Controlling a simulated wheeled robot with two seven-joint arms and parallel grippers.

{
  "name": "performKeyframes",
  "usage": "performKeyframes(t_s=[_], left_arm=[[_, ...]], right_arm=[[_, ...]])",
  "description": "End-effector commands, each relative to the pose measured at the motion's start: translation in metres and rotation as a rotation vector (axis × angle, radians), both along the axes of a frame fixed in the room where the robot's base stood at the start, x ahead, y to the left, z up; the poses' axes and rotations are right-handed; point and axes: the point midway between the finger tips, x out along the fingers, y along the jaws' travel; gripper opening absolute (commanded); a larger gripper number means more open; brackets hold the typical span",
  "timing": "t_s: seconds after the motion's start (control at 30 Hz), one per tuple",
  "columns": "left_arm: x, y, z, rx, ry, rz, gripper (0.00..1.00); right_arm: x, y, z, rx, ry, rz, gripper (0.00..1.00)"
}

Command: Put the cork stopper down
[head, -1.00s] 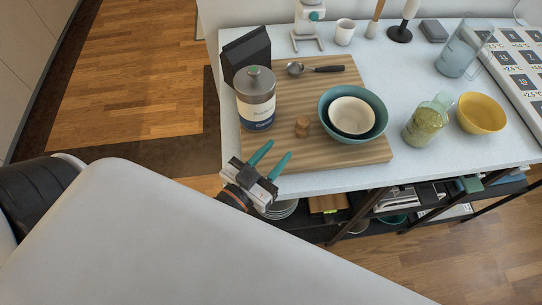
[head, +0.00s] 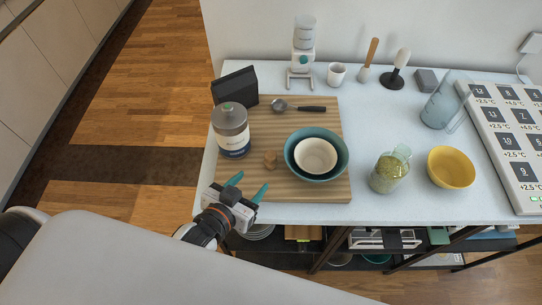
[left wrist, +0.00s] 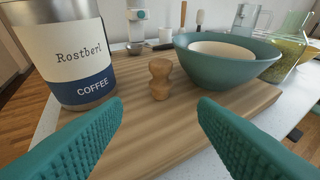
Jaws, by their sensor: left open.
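The cork stopper (head: 270,160) stands upright on the wooden board, between the coffee canister and the teal bowl. It also shows in the left wrist view (left wrist: 160,79), as a small brown piece with a narrow waist, apart from my fingers. My left gripper (head: 247,187) is open and empty at the board's front left edge, with its teal fingertips on the near side of the stopper. In the left wrist view the two fingers (left wrist: 160,115) are spread wide, with the stopper beyond them. My right gripper is not in view.
The coffee canister (head: 231,131) stands left of the stopper. A teal bowl (head: 337,172) holding a cream bowl (head: 315,155) is to its right. The wooden board (head: 300,192) has bare room in front. A green-filled jar (head: 388,174) and yellow bowl (head: 451,167) stand farther right.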

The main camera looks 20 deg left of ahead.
Motion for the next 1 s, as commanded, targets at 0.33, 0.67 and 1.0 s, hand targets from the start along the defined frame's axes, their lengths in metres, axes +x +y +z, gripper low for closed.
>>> performKeyframes(t_s=[0.33,0.67,1.0], left_arm=[[0.040,-0.008,-0.015,-0.001,-0.002,-0.001,0.53],[0.078,-0.017,-0.030,-0.001,-0.003,0.000,0.53],[0.085,-0.018,-0.036,-0.002,-0.002,-0.001,0.53]], right_arm=[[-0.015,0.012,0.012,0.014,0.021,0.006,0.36],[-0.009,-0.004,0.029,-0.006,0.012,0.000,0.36],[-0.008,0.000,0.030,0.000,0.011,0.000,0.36]])
